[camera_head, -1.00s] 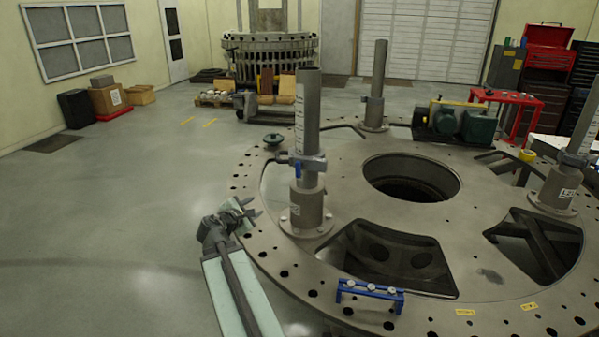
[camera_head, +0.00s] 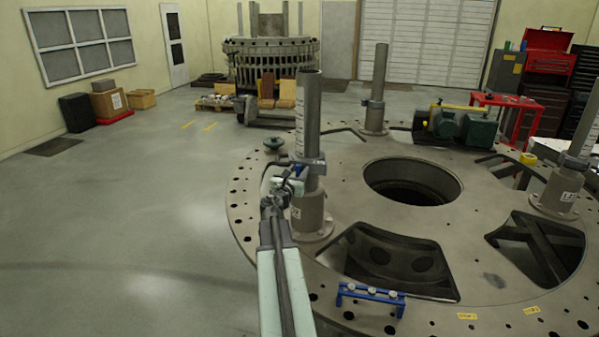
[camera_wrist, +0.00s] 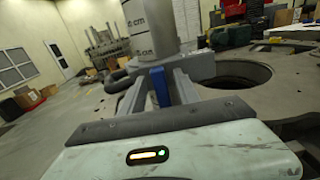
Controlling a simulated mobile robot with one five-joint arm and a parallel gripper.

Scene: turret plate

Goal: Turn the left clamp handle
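The left post (camera_head: 308,120) stands upright on the turret plate (camera_head: 262,215), with a grey clamp (camera_head: 312,165) around it. The blue clamp handle (camera_wrist: 160,88) hangs down from the clamp in the wrist view. In the head view only a small bit of the handle (camera_head: 299,170) shows behind my gripper (camera_head: 287,180). In the wrist view my gripper (camera_wrist: 159,80) is open, with one finger on each side of the handle. Small gaps show between the fingers and the handle, though its far side is hidden.
A blue bracket with white knobs (camera_head: 370,297) sits on the plate's near edge. Large cutouts and a round central hole (camera_head: 412,180) open in the plate. Other posts (camera_head: 376,90) stand farther back and right.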

